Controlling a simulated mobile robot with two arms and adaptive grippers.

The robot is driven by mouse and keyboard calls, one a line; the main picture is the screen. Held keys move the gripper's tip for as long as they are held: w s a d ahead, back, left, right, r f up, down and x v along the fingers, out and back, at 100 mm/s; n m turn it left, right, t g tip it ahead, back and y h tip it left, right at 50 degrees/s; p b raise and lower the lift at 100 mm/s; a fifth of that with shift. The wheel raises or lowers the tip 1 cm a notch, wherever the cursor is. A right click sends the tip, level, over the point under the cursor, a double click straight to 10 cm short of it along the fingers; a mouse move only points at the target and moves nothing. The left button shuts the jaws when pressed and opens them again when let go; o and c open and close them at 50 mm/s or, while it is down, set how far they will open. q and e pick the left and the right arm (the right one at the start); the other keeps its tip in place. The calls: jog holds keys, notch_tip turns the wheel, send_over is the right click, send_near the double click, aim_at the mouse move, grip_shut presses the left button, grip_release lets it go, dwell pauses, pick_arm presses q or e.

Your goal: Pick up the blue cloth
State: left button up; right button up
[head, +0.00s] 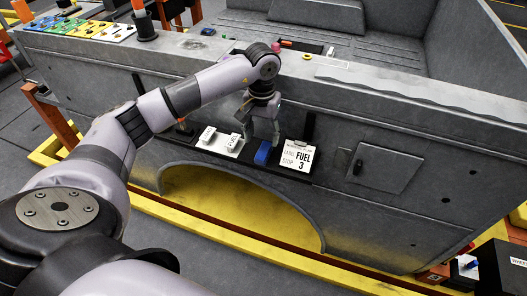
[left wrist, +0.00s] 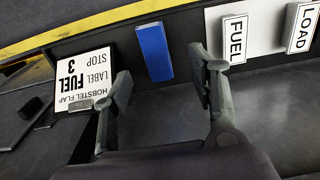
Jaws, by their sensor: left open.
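The blue cloth (head: 263,152) is a small folded blue block on the black ledge along the grey vehicle side. In the left wrist view the blue cloth (left wrist: 154,52) stands out as a blue rectangle beyond the fingertips, roughly between them. My left gripper (head: 262,136) is open and empty, pointing down just above and beside the cloth. Its two fingers (left wrist: 160,82) show apart in the left wrist view, with no clear contact on the cloth. My right gripper is in neither view.
A white FUEL 3 label card (head: 298,157) stands right of the cloth. A white plate (head: 220,140) with FUEL and LOAD labels lies to its left. The grey vehicle wall (head: 400,190) rises behind, with a yellow arch opening (head: 235,205) below the ledge.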

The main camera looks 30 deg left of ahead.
aim_at(264, 150)
pick_arm(q)
jog(key=f, duration=0.3)
jog(key=f+p, duration=0.1)
jog(key=shift+s+d+f, duration=0.1)
jog(key=shift+d+f, duration=0.1)
jog(key=shift+d, duration=0.1)
jog(key=shift+f, duration=0.4)
jog(key=c, duration=1)
jog(key=shift+r, duration=0.1)
jog(key=shift+c, duration=0.2)
notch_tip(264, 150, up, 20)
jog(key=shift+b, duration=0.4)
